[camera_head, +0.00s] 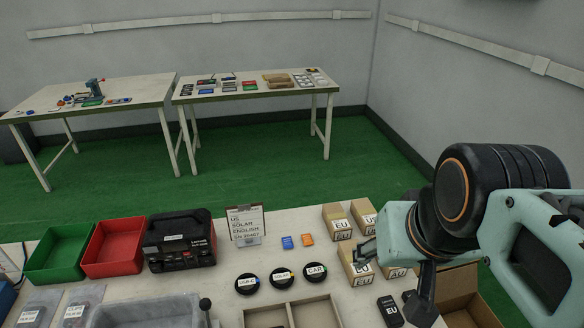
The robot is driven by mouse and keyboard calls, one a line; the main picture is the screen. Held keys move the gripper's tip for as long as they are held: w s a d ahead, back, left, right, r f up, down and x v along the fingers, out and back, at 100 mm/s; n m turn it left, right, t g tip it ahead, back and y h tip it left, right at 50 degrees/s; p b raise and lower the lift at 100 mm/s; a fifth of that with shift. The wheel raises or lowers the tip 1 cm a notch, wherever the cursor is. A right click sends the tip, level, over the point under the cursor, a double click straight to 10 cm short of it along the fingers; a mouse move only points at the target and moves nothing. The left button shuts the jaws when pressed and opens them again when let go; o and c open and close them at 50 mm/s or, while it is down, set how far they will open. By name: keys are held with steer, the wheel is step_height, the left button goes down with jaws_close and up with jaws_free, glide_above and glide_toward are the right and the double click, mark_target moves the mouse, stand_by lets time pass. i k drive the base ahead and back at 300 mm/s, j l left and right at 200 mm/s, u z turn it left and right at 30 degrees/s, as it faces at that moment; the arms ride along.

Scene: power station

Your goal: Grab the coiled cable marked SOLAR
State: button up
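The coiled cable marked SOLAR (282,278) is a flat black coil with a white label. It lies on the near white table between two similar coils. The coil to its left, marked USB-C (247,284), and the coil to its right, marked CAR (315,272), lie close beside it. My gripper (388,280) is to the right of the coils, over the cardboard boxes. Its fingers look spread apart, and I see nothing held between them. The arm hides part of the table's right side.
Cardboard boxes (337,222) marked EU and others stand right of the coils. A divided tray (267,317) lies in front of them. A sign (245,224), blue and orange pieces, a black case (180,240), and red (113,248) and green (60,254) bins stand behind and left.

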mark_target(279, 273)
steer(key=l+u, duration=0.1)
steer(key=u, duration=0.25)
steer(key=i+l+u, duration=0.1)
steer(key=u, duration=0.25)
